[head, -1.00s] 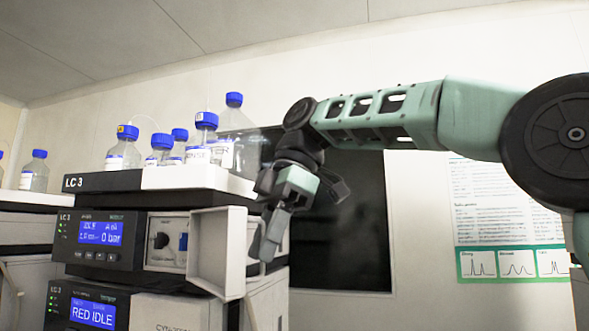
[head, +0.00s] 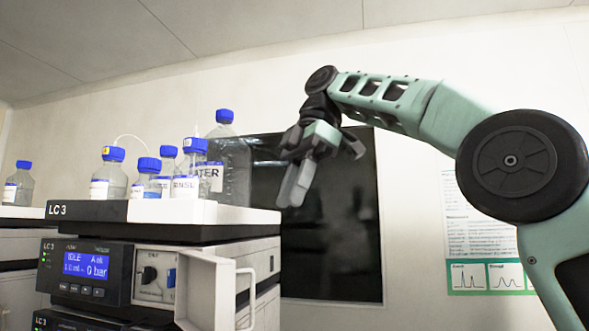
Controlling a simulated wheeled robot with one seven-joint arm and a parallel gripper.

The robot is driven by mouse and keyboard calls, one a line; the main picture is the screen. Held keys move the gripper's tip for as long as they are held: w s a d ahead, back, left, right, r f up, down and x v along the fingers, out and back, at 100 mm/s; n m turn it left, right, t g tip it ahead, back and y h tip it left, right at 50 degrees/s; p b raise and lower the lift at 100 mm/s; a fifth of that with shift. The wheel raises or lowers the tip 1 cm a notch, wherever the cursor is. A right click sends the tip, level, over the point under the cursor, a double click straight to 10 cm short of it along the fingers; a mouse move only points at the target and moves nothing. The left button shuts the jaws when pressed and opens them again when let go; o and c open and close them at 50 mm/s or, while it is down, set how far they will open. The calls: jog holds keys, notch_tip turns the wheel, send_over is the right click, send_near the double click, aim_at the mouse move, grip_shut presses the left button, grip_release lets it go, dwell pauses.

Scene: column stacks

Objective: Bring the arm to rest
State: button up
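My arm reaches in from the right in the head view, with its green links bent over at the top. My gripper (head: 295,188) hangs from its end, pointing down and slightly left. It is in the air to the right of the LC 3 stack (head: 180,235), in front of the dark panel on the wall. Its grey fingers look close together and overlap from this angle, so their gap is not clear. I see no object held between them.
Several blue-capped bottles (head: 112,175) stand in the white tray (head: 240,216) atop the stack. A pump module's small door (head: 207,292) hangs open at its front right. A dark panel (head: 335,235) and a poster (head: 490,277) are on the wall behind.

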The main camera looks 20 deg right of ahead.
jog(key=shift+d+r, duration=0.1)
jog(key=shift+r, duration=0.15)
jog(key=shift+f, duration=0.1)
dwell(0.3)
